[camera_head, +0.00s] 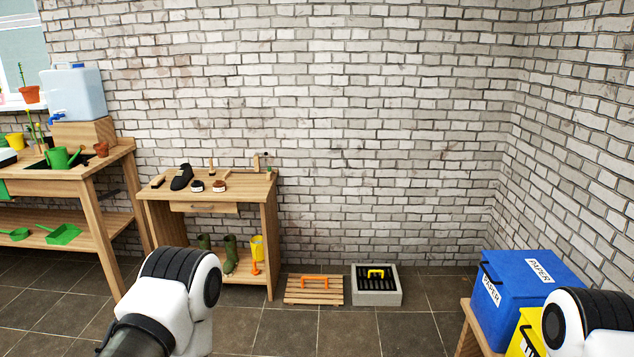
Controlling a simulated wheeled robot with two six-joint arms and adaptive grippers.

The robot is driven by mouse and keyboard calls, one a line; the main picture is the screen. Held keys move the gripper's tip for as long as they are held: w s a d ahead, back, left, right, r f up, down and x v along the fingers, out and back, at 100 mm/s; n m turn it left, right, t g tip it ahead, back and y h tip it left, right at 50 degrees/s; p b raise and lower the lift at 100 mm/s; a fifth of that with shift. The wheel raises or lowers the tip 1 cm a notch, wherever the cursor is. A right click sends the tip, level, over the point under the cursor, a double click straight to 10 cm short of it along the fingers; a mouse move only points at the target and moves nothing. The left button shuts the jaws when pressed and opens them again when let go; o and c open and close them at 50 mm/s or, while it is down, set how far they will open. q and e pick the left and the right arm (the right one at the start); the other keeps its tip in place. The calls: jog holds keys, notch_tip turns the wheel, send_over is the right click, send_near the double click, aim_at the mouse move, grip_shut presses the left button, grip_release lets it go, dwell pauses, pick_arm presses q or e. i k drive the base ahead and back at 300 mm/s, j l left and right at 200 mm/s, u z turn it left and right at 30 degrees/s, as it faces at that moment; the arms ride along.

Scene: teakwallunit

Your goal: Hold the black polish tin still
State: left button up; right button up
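Two small round tins stand on top of the small wooden bench by the brick wall. The left one, which looks dark with a pale side and seems to be the black polish tin (197,186), is just right of a black shoe (181,177). The other tin (219,187) looks brown. Both are too small to read. Only links of my two arms show, at the bottom left and bottom right. Neither gripper is in view, and both visible arm parts are far from the tins.
The small bench (160,191) also holds brushes and has green boots (230,254) on its lower shelf. A wooden slatted mat (314,291) and grey boot-scraper tray (388,297) lie on the floor. A blue paper bin (525,290) stands right. Middle floor is free.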

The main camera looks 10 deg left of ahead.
aim_at(201, 188)
jog(key=i+j+u, duration=0.2)
jog(key=i, duration=0.35)
jog(key=i+l+u, duration=0.15)
jog(key=i, duration=0.45)
jog(key=i+u, duration=0.2)
jog(key=i, duration=0.35)
jog(key=i+l+u, duration=0.2)
jog(key=i, duration=0.35)
jog(key=i+l+u, duration=0.15)
jog(key=i+l, duration=0.15)
jog(key=i, duration=0.25)
